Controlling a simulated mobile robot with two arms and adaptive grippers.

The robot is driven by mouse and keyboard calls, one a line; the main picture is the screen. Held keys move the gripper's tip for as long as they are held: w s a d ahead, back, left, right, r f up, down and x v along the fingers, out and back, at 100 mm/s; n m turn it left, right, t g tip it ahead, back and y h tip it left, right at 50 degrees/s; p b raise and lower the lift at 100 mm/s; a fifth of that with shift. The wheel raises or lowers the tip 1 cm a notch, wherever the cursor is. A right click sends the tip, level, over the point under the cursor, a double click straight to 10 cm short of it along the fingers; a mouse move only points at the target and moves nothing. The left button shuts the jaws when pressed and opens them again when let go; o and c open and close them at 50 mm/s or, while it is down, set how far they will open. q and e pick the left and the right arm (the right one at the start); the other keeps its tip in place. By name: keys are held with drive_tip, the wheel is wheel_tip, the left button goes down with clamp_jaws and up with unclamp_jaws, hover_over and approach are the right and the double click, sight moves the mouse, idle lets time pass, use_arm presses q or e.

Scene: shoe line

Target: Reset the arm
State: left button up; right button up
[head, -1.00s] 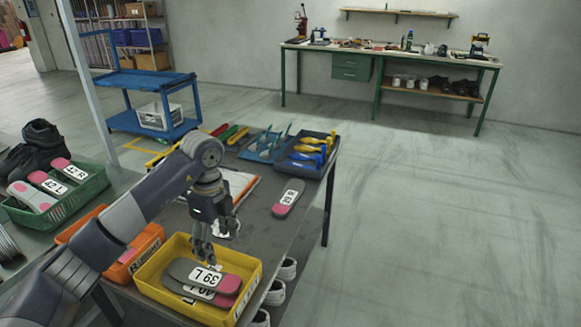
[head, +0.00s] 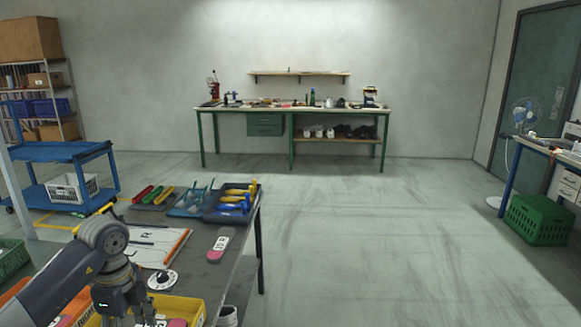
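My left arm comes in from the lower left, and my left gripper (head: 128,312) points down over the yellow bin (head: 188,308) at the bottom of the head view. Its fingertips are at the picture's lower edge, so whether it is open or shut is unclear. Part of a pink-and-grey insole (head: 177,322) shows in the bin beside the fingers. My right arm and gripper are not in view.
The table holds a labelled insole (head: 219,244), a white board (head: 158,246), a white disc (head: 162,280) and a tool tray (head: 232,216). A blue cart (head: 62,152) stands left. A green crate (head: 540,220) is at right. The middle floor is clear.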

use_arm(q)
drive_tip(key=d+m+t+h, duration=0.2)
drive_tip(key=d+m+h, duration=0.55)
drive_tip(key=d, duration=1.45)
drive_tip(key=s+d+r+n+t+h, duration=0.2)
drive_tip(key=d+r+n+t+h, duration=0.3)
drive_tip(key=d+r+h, duration=0.55)
drive_tip(key=w+a+r+n+t+y, duration=0.2)
drive_tip(key=a+n+t+y, duration=0.2)
drive_tip(key=a+n+t, duration=0.25)
drive_tip(key=w+a+r+n+t+y, duration=0.2)
drive_tip(key=a+n+t+y, duration=0.25)
drive_tip(key=t, duration=0.25)
drive_tip(key=s+a+f+n+g+y, duration=0.35)
drive_tip(key=a+f+n+y, duration=0.6)
drive_tip(key=f, duration=0.35)
drive_tip(key=s+f+m+g, duration=0.1)
drive_tip(key=s+f+g, duration=0.6)
drive_tip(key=s+f, duration=0.4)
drive_tip(key=s+f+g, duration=0.6)
drive_tip(key=s+f, duration=0.2)
drive_tip(key=s, duration=0.6)
wheel_tip(320, 180, down, 27)
drive_tip(key=s+g, duration=0.1)
drive_tip(key=g, duration=0.1)
drive_tip(key=s+a+f, duration=0.3)
drive_tip(key=s+f, duration=1.2)
drive_tip(key=s, duration=0.2)
drive_tip(key=shift+g, duration=0.4)
